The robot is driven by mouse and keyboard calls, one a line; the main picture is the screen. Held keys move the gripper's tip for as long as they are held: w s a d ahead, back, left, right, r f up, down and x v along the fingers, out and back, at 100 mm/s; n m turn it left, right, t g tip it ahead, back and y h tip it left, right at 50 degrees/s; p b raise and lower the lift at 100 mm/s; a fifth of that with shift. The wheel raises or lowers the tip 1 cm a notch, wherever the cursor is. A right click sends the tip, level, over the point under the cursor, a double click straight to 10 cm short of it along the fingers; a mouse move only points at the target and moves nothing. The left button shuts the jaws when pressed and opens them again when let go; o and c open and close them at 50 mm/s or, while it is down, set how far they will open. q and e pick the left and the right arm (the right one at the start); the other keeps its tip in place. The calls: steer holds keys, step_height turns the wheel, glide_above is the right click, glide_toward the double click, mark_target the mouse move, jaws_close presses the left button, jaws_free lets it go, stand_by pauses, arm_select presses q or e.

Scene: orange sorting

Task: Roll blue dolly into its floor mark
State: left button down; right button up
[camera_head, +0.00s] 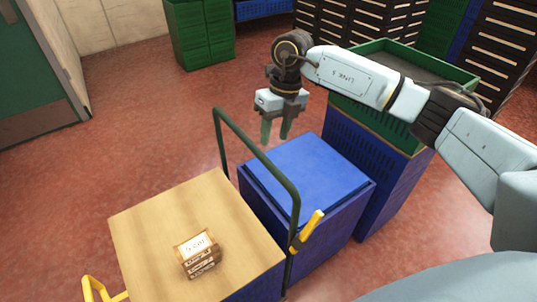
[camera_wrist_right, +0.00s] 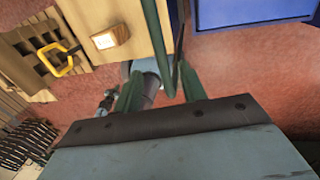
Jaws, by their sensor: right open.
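A blue cart with a wooden top (camera_head: 150,235) stands at the lower left. Its dark green tubular handle (camera_head: 262,158) rises along its right side, with a yellow lever (camera_head: 308,230) near the lower end. I cannot tell for sure whether this is the blue dolly. My right gripper (camera_head: 275,136) is open and empty, fingers pointing down, above and beyond the handle. In the right wrist view the handle (camera_wrist_right: 159,40) lies between the green fingers (camera_wrist_right: 160,88) in the picture; its depth there is unclear. My left gripper is not in view. No floor mark shows.
A small labelled brown box (camera_head: 198,255) sits on the wooden top. A blue lidded crate (camera_head: 305,170) stands close to the right of the handle. Farther right, blue crates (camera_head: 365,165) carry a green crate (camera_head: 455,75). Red floor (camera_head: 130,130) is open at the left.

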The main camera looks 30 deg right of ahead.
mark_target(269, 161)
steer(key=f, duration=0.4)
steer(key=shift+a, duration=0.4)
steer(key=f, duration=0.3)
steer(key=shift+a+f, duration=0.1)
steer(key=shift+a, duration=0.2)
steer(key=shift+f, duration=0.3)
steer(key=shift+c, duration=0.2)
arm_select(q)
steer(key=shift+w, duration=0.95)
arm_select(e)
jaws_close()
